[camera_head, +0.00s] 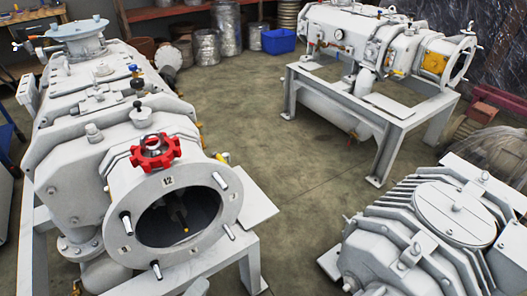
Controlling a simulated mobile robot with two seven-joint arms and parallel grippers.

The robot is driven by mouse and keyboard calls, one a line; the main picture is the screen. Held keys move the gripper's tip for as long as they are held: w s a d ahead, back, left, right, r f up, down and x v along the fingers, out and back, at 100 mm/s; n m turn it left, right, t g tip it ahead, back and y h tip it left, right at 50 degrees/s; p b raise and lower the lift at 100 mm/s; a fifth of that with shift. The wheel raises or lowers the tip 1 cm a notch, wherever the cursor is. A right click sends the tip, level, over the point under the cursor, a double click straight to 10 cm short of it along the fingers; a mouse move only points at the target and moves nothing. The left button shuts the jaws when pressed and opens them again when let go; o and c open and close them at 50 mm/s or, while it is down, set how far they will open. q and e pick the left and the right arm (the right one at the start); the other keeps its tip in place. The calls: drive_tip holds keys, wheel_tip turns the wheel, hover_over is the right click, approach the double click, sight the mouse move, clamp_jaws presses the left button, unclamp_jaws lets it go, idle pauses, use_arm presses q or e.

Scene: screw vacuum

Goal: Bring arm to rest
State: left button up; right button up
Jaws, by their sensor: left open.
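I cannot make out either of my grippers or arms in the head view. A large pale grey screw vacuum pump (85,160) fills the left side on a metal stand (250,268). Its round open flange (230,205) faces the front, with studs around the rim and the number 12 at its top. A red handwheel (155,152) sits on top, just behind the flange. The flange's dark opening shows a small shaft-like part inside. A small pale shape at the bottom edge is cut off, and I cannot tell what it is.
A second pump (385,45) stands on a grey frame (408,125) at the back right. A ribbed machine (430,235) fills the lower right. A blue crate (278,41) and metal drums (228,30) stand at the back. The concrete floor (275,125) between the machines is clear.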

use_arm(q)
drive_tip(key=s+a+m+g+y+p, duration=0.1)
drive_tip(key=a+m+g+y+p, duration=0.3)
drive_tip(key=m, duration=0.7)
drive_tip(key=shift+s+a+r+y+p, duration=0.2)
drive_tip(key=shift+s+a+y+p, duration=0.2)
drive_tip(key=shift+a+y+p, duration=1.05)
use_arm(e)
wheel_tip(320, 180, up, 6)
drive_tip(key=shift+w+r, duration=0.2)
drive_tip(key=shift+w, duration=0.05)
use_arm(q)
drive_tip(key=shift+a, duration=0.1)
